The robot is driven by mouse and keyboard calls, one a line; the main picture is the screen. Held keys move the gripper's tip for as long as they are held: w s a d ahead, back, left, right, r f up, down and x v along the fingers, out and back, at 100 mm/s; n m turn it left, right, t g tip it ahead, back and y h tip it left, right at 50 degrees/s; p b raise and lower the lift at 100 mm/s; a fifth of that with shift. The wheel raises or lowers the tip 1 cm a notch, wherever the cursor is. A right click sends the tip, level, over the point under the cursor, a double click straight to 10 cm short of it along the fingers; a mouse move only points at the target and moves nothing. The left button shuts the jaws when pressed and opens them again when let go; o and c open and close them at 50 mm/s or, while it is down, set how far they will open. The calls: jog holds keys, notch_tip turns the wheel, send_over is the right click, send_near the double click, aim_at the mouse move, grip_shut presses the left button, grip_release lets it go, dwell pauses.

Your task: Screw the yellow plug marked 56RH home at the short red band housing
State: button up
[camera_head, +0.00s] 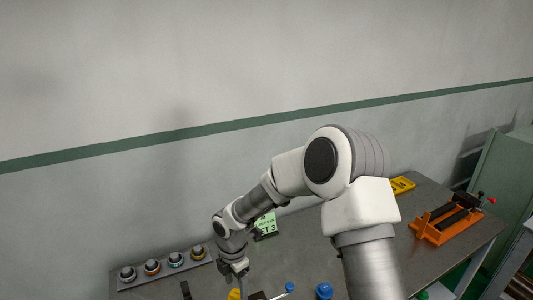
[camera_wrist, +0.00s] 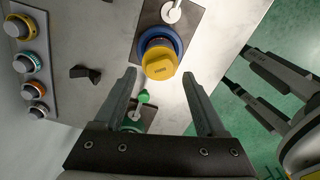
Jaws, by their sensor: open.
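A yellow plug (camera_wrist: 160,63) with small dark lettering, too small to read surely, sits on a round blue piece (camera_wrist: 158,38) in the wrist view. My gripper (camera_wrist: 159,77) is open, its two fingers apart on either side below the plug in the picture; I cannot tell the depth between them. In the head view my gripper (camera_head: 235,270) is low over the bench, with a bit of yellow (camera_head: 234,294) just below it at the picture's edge. I cannot pick out a short red band housing in either view.
A grey strip (camera_head: 137,283) holds several banded round fittings, also at left in the wrist view (camera_wrist: 50,101). A small black piece (camera_wrist: 85,73) and a green-topped piece (camera_wrist: 144,97) are near. An orange vise (camera_head: 445,222) and yellow tray (camera_head: 402,186) are right on the bench.

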aim_at(234, 294)
jog(key=shift+f+b, duration=0.85)
jog(key=shift+f, duration=0.3)
grip_shut()
jog(key=shift+f+m+b, duration=0.15)
jog(key=shift+m+b, duration=0.5)
jog(key=shift+m, duration=0.45)
jog(key=m+b, duration=0.1)
jog(key=m, duration=0.1)
jog(key=shift+m, duration=0.4)
jog(key=m+b, duration=0.3)
jog(key=m, duration=0.4)
jog(key=shift+m+b, duration=0.4)
jog(key=shift+m, duration=0.8)
